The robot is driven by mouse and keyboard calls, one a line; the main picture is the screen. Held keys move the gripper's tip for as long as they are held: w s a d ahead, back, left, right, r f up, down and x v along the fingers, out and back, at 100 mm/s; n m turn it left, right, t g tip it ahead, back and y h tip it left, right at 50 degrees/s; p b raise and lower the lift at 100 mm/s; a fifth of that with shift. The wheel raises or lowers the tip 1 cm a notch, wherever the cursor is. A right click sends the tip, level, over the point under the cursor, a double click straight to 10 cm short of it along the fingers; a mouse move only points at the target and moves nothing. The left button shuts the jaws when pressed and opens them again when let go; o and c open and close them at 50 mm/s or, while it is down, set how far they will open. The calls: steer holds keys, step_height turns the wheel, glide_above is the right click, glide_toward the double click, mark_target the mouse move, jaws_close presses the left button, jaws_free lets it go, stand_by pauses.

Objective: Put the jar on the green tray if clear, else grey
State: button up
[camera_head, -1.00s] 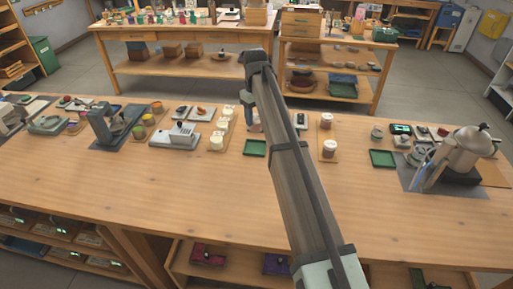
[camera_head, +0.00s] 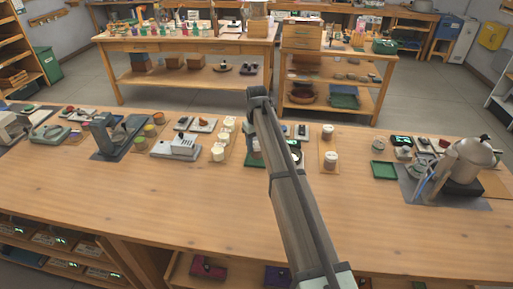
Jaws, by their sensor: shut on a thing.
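My gripper (camera_head: 252,141) hangs beneath the far end of my arm, low over the bench, and is small and partly hidden by the arm. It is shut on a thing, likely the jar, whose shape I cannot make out. A small green tray (camera_head: 252,160) lies on the bench just below the gripper, partly covered by the arm; I cannot tell whether they touch. A second green tray (camera_head: 383,170) lies to the right, and its visible floor looks empty. I cannot pick out a grey tray with certainty.
White-lidded jars (camera_head: 331,159) stand on a wooden board right of my arm; more pale jars (camera_head: 218,153) stand to the left. A metal kettle-like still (camera_head: 472,160) stands far right, a grey stand (camera_head: 108,135) far left. The bench's front (camera_head: 180,200) is clear.

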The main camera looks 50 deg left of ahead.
mark_target(257, 144)
steer(key=shift+f, duration=0.85)
steer(key=shift+f, duration=0.1)
steer(key=o, duration=1.2)
steer(key=shift+c, duration=0.2)
step_height(257, 144, up, 12)
